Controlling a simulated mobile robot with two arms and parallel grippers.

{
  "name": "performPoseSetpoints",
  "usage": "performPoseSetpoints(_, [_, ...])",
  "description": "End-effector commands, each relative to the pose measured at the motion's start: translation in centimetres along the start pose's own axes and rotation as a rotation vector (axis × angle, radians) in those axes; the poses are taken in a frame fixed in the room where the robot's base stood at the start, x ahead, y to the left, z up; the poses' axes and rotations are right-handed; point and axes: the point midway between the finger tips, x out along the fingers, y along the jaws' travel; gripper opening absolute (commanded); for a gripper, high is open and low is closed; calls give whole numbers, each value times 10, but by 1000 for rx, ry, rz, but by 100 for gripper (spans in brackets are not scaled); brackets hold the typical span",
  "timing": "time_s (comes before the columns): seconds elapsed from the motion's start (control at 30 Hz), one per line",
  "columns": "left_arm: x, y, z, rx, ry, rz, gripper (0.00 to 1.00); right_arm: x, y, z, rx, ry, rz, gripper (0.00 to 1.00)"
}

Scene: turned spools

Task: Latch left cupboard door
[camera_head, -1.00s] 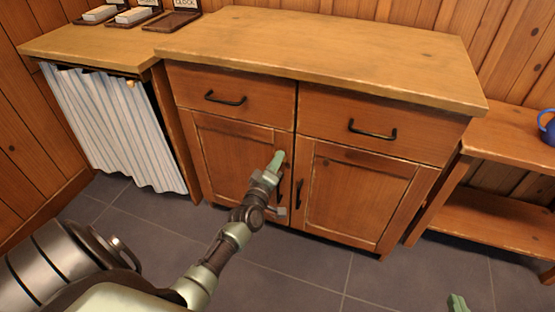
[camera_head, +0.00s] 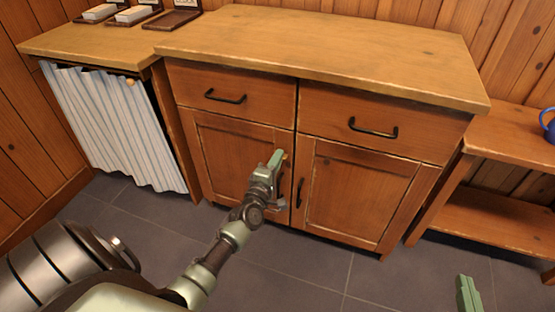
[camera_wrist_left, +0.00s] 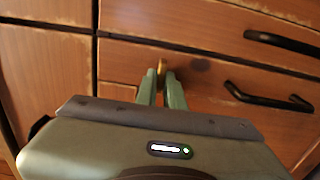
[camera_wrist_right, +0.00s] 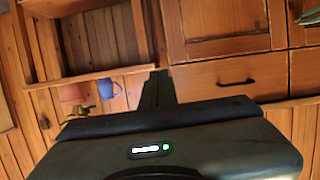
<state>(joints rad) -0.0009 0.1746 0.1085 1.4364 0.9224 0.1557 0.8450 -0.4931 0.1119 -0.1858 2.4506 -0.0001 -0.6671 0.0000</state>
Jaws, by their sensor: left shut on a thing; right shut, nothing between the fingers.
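The left cupboard door (camera_head: 225,160) is a brown wooden panel below the left drawer, and it looks flush with the cabinet front. A small brass latch piece (camera_head: 285,156) shows by the door's upper right corner; it also shows in the left wrist view (camera_wrist_left: 163,67). My left gripper (camera_head: 277,158) is at that corner, its green fingers shut on the brass piece. Its fingers partly hide the piece, so its exact angle is unclear. My right gripper (camera_head: 468,294) is shut and empty, low at the right, away from the cabinet; its fingers show in the right wrist view (camera_wrist_right: 157,88).
Two drawers with black handles (camera_head: 225,97) sit above the doors. The right door (camera_head: 355,192) is closed, with a black handle (camera_head: 299,193) beside the seam. A curtained counter (camera_head: 115,125) stands left, an open shelf (camera_head: 490,220) with a blue mug (camera_head: 549,127) right. Grey floor lies clear in front.

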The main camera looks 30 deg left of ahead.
Motion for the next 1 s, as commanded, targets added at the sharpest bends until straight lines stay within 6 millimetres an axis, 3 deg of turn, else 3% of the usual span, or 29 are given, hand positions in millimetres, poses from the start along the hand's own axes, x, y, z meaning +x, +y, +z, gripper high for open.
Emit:
performPoseSetpoints(0.27, [0, -1, 0, 0, 0, -2, 0, 0, 0, 0, 1, 0, -1, 0])
performPoseSetpoints(0.3, [0, -1, 0, 0, 0, -2, 14, 0, 0, 0, 1, 0, -1, 0])
performPoseSetpoints(0.37, [0, -1, 0, 0, 0, -2, 30, 0, 0, 0, 1, -1, -1, 0])
performPoseSetpoints(0.77, [-6, 0, 0, 1, 0, -2, 30, -1, 0, 3, 1, -18, -1, 0])
performPoseSetpoints(1.0, [-42, 0, 0, 2, -1, -5, 30, -14, 5, 43, 0, -224, 12, 0])
